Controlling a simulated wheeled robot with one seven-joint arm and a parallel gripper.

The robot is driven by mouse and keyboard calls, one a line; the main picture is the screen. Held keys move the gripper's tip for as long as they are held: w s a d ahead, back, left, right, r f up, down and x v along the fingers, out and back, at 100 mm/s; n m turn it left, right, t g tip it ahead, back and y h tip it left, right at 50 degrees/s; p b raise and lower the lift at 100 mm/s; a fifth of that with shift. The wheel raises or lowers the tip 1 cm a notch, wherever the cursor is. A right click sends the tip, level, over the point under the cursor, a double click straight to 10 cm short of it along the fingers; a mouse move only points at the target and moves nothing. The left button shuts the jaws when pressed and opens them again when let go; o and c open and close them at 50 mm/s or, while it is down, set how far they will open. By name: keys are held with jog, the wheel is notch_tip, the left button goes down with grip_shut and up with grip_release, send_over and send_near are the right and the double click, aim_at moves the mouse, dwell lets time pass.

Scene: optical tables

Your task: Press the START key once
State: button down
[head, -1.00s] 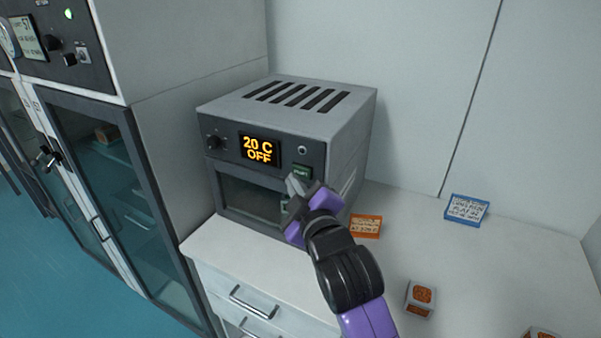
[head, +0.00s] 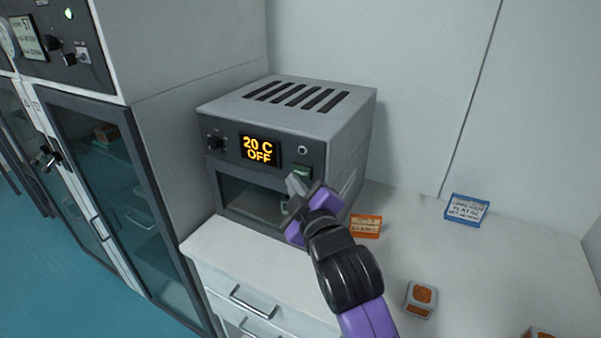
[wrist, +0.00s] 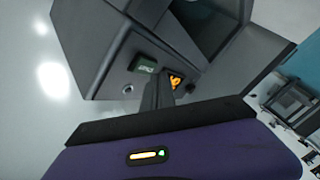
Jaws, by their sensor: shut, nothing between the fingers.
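The START key is a small green key (head: 301,171) on the right of the front panel of a grey benchtop oven (head: 350,130). It also shows in the wrist view (wrist: 143,63), just beyond the fingertips and slightly left. The oven's display (head: 259,150) reads "20 C OFF" in orange. My gripper (head: 294,184) is shut and empty, its tips in front of the panel just below the green key. In the wrist view the shut fingers (wrist: 158,92) point toward the panel. I cannot tell whether the tips touch it.
A small orange-topped box (head: 420,299) sits nearer. A tall glass-doored cabinet (head: 110,180) stands left of the oven.

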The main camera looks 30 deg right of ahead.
jog(key=shift+d, duration=0.1)
jog(key=shift+w+d, duration=0.25)
jog(key=shift+w, duration=0.05)
jog(key=shift+w+d+p, duration=0.2)
jog(key=shift+d+p, duration=0.15)
jog(key=shift+p, duration=0.1)
dwell(0.8)
dwell(0.4)
jog(key=shift+s+a, duration=0.5)
jog(key=shift+a, duration=0.15)
jog(key=shift+s+a, duration=0.75)
jog(key=shift+a, duration=0.3)
jog(key=shift+s+a, duration=0.7)
jog(key=shift+a, duration=0.3)
